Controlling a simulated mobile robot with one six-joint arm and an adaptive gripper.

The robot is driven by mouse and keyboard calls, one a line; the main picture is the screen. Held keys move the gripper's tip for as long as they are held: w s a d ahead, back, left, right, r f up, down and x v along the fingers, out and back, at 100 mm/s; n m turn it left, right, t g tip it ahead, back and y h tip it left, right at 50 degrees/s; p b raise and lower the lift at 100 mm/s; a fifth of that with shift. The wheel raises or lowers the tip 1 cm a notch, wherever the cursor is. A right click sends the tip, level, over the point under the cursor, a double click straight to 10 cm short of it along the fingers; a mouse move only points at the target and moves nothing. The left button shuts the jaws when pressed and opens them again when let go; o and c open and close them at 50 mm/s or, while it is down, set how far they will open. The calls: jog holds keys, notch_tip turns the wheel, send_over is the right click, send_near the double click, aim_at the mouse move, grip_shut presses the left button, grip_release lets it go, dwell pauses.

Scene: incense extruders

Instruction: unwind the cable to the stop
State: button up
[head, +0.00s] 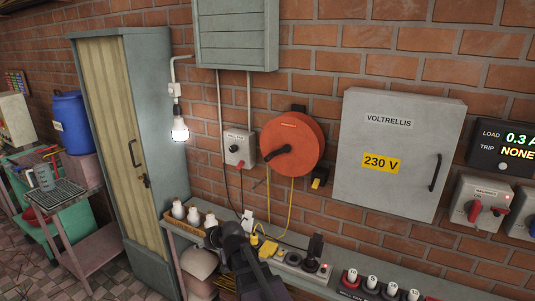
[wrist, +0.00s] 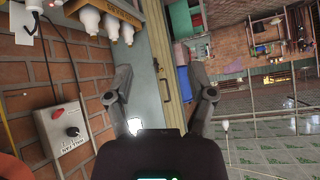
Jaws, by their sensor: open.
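The orange cable reel (head: 305,140) is mounted on the brick wall in the head view, with a black crank handle (head: 278,154) on its face. A yellow cable (head: 291,207) hangs from its underside to the bench. A yellow and black piece (head: 318,181) sits on the wall just below right of the reel. My gripper (head: 229,232) is below and left of the reel, over the bench, apart from it. In the wrist view my gripper (wrist: 160,78) has its fingers spread with nothing held. An orange edge, probably the reel, shows at the lower left corner there.
A grey switch box (head: 240,148) is left of the reel; it also shows in the wrist view (wrist: 70,132). A lit bulb (head: 180,132) hangs by the cabinet (head: 120,140). White bulbs (head: 194,216), a socket strip (head: 300,266) and red-based lamps (head: 370,284) line the bench. The VOLTRELLIS box (head: 395,190) is right.

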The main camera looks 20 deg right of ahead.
aim_at(277, 154)
jog(key=w+d+r+m+t+h+p, duration=0.1)
jog(key=w+d+r+m+t+h, duration=0.15)
jog(key=w+r+t, duration=0.35)
jog(key=w+d+r+m+t+h+p, duration=0.1)
jog(key=w+d+r+t+h, duration=0.2)
jog(key=w+r, duration=0.55)
jog(key=d+r+m+g+h+p, duration=0.2)
jog(key=d+m+g+h, duration=0.4)
jog(key=d+m+h, duration=0.5)
jog(key=shift+d+r+g+h, duration=0.3)
jog(key=shift+d+h, duration=0.65)
jog(key=shift+d, duration=2.15)
jog(key=shift+w, duration=0.1)
jog(key=x, duration=1.3)
jog(key=shift+w+d, duration=0.2)
jog(key=shift+d, duration=0.1)
grip_shut()
